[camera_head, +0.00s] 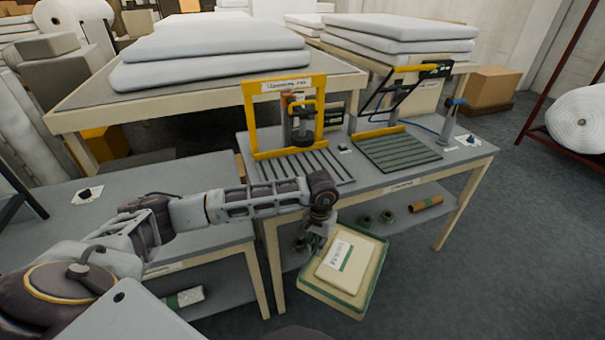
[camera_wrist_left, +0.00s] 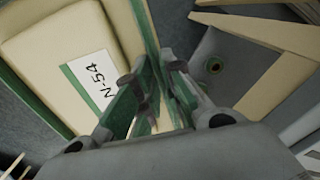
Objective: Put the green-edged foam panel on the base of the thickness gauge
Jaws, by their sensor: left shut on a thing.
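The green-edged foam panel (camera_head: 332,291) is cream, with a raised middle block and a white and green label. It hangs tilted in front of the bench, below the bench top. My left gripper (camera_head: 318,237) is shut on its edge. In the left wrist view the fingers (camera_wrist_left: 155,82) close on the green edge, and the panel (camera_wrist_left: 50,42) shows the label "N-54". The thickness gauge (camera_head: 250,115) stands on the bench as a yellow upright frame with a dark pressing foot. Its slatted grey base (camera_head: 318,167) is bare. My right gripper is not in view.
A second fixture with a green slatted base (camera_head: 400,150) and raised yellow-black arm stands right of the gauge. A blue-topped post (camera_head: 449,120) is at the bench's right end. The lower shelf (camera_head: 400,218) holds small rolls. White wadding stacks (camera_head: 205,65) lie behind.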

